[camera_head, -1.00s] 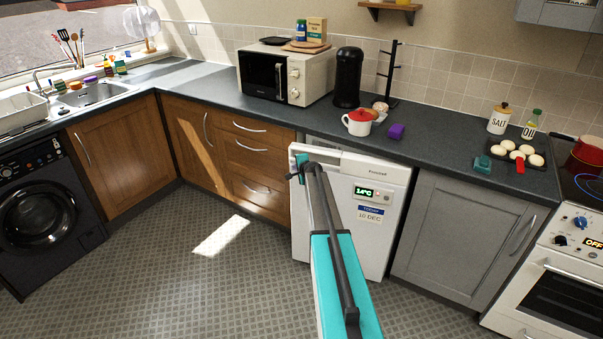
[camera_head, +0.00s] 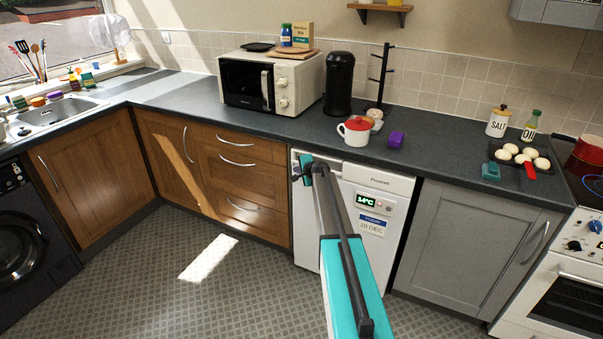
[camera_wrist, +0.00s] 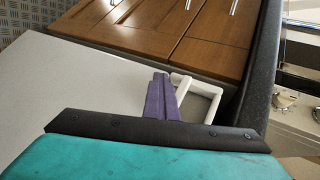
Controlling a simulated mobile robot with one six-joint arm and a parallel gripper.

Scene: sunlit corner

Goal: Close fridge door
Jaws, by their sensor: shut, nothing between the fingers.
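The white fridge (camera_head: 385,240) stands under the worktop, with a display reading 14°C and a date label on its front. Its door looks flush or nearly flush with the cupboards in the head view; my arm hides part of it, so I cannot tell if a narrow gap remains. My gripper (camera_head: 306,165) is shut and empty at the door's upper left corner. In the wrist view, the purple fingers (camera_wrist: 160,98) are together beside the white handle loop (camera_wrist: 198,92); whether they touch it is unclear. The door's white face also shows there (camera_wrist: 75,100).
Wooden drawers (camera_head: 240,175) stand left of the fridge and a grey cupboard (camera_head: 470,245) right of it. A red-lidded white pot (camera_head: 355,135) and a purple block (camera_head: 396,139) sit on the worktop above. The patterned floor (camera_head: 230,295) in front is clear.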

